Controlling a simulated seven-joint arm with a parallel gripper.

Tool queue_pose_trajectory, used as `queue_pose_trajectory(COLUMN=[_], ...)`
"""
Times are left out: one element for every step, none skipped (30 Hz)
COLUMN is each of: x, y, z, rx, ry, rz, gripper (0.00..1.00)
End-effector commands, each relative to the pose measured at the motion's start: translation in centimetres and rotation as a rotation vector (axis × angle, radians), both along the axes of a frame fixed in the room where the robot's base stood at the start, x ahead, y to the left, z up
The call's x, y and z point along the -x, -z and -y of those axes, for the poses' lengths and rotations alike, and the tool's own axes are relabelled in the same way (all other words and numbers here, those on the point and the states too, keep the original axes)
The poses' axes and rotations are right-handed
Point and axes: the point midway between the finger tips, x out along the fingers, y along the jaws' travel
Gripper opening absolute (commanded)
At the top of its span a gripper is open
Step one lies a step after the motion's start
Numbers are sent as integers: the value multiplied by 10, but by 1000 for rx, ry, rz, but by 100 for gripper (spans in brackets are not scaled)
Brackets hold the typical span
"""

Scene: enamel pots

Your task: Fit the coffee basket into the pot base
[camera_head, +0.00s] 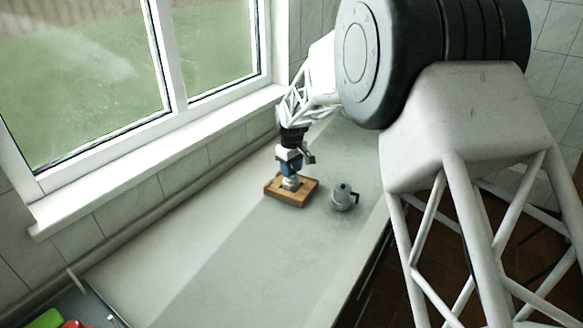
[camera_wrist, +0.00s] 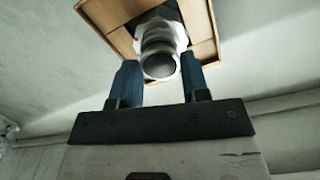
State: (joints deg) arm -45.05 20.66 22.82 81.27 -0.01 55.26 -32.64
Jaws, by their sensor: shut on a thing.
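My gripper (camera_head: 290,174) points down over a wooden tray on the counter. In the wrist view its two blue fingers (camera_wrist: 158,62) are closed on a round, silvery metal piece (camera_wrist: 160,66), which I take for the coffee basket. Behind it is a pale, faceted metal body (camera_wrist: 140,40), likely the pot base, within the tray; it shows in the head view as a small grey shape (camera_head: 291,184) under the fingers. The basket and base overlap in the wrist view, so I cannot tell whether the basket is seated in the base or just above it.
The wooden tray (camera_head: 275,192) has a raised rim; it also shows in the wrist view (camera_wrist: 204,35). A grey lidded pot (camera_head: 342,198) with a dark handle stands just right of it. Window and wall border the counter at left. The counter's near stretch is clear; red and green things (camera_head: 50,318) lie bottom left.

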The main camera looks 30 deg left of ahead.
Motion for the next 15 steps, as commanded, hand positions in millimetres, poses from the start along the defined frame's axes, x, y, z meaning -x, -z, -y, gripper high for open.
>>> queue_pose_trajectory(x=[0, 0, 0, 0, 0, 0, 0, 0, 0, 0, 0, 0, 0, 0, 0], y=[1, 1, 2, 2, 3, 3, 4, 4, 5, 5, 5, 6, 6, 7, 7], z=[0, 0, 0, 0, 0, 0, 0, 0, 0, 0, 0, 0, 0, 0, 0], rx=[0, 0, 0, 0, 0, 0, 0, 0, 0, 0, 0, 0, 0, 0, 0], ry=[0, 0, 0, 0, 0, 0, 0, 0, 0, 0, 0, 0, 0, 0, 0], rz=[0, 0, 0, 0, 0, 0, 0, 0, 0, 0, 0, 0, 0, 0, 0], gripper=[23, 23, 23, 23, 23, 23, 23, 23, 23, 23, 23, 23, 23, 23, 23])
